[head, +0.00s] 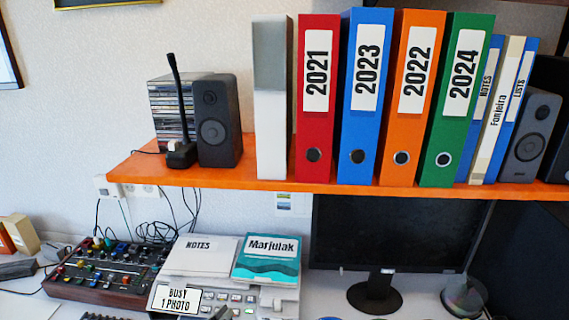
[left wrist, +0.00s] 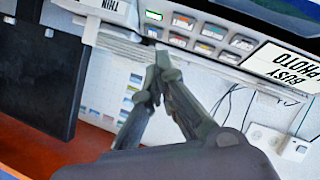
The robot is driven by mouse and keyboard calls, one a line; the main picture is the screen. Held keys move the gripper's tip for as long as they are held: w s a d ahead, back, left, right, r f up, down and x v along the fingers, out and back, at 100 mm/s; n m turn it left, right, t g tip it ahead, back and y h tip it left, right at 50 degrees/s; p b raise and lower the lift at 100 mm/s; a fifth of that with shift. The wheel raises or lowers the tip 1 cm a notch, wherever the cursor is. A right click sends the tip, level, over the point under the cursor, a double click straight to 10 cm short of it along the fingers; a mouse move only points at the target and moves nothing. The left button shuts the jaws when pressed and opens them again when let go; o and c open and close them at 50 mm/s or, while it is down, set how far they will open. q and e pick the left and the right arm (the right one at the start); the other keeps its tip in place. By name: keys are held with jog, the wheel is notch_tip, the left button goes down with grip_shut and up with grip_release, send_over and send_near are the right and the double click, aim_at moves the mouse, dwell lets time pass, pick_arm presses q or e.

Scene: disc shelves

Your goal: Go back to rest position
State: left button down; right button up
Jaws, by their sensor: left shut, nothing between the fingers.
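My left gripper (left wrist: 160,70) is shut in the left wrist view, its grey fingertips together with nothing between them. In that view the fingertips appear in front of the edge of a white device with coloured buttons (left wrist: 195,35). In the head view only a small dark part of my left gripper (head: 222,313) shows at the bottom edge, by the white button device (head: 240,298). The rest of it is out of frame there. My right gripper is in neither view.
An orange shelf (head: 230,179) holds binders, speakers (head: 218,120) and a disc stack (head: 172,100). Below it are a monitor (head: 390,235), a mixer (head: 108,270), a BUSY sign (head: 177,300), a NOTES item (head: 200,257) and a teal Marjulak book (head: 267,257). Cables hang beneath the shelf.

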pick_arm(q)
jog(key=s+a+f+m+g+y, duration=0.1)
jog(key=s+a+m+g+y, duration=0.3)
jog(key=s, duration=1.1)
jog(key=s+d+f+m+g, duration=0.1)
jog(key=s+g, duration=0.5)
jog(key=s, duration=0.9)
notch_tip(320, 180, down, 27)
jog(key=s+g, duration=0.1)
jog(key=s+a+f+g+b, duration=0.1)
jog(key=s+a+f, duration=0.2)
jog(key=s+f, duration=1.3)
jog(key=shift+s+f+m, duration=0.4)
jog(key=shift+s, duration=0.05)
